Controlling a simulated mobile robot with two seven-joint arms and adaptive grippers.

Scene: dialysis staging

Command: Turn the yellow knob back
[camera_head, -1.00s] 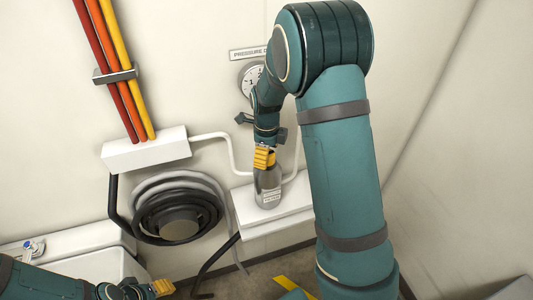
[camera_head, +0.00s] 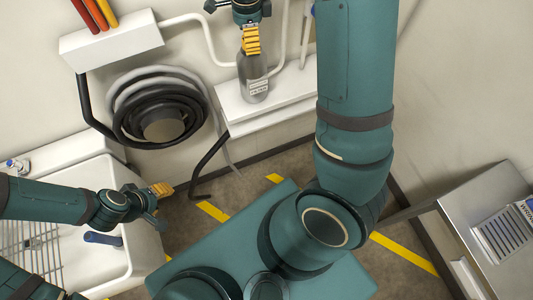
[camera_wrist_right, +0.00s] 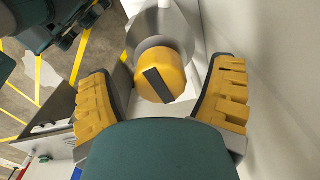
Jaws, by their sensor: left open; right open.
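The yellow knob (camera_wrist_right: 180,72) is round with a dark bar across its face, in the upper middle of the right wrist view. It sits at the end of a grey metal cylinder (camera_wrist_right: 151,24). My right gripper (camera_wrist_right: 164,90) is open, with a yellow-padded finger on either side of the knob and gaps visible. In the head view my right gripper (camera_head: 251,41) is at the top of the labelled grey cylinder (camera_head: 254,75), and the knob is not distinguishable there. My left gripper (camera_head: 160,190) is open and empty, low at left beside the white basin.
The cylinder stands at a white wall ledge (camera_head: 285,98). A coiled black hose (camera_head: 203,112) hangs left of it. The white basin (camera_head: 125,195) with a blue-handled item (camera_head: 102,239) is at lower left. A metal table (camera_head: 460,205) stands at right.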

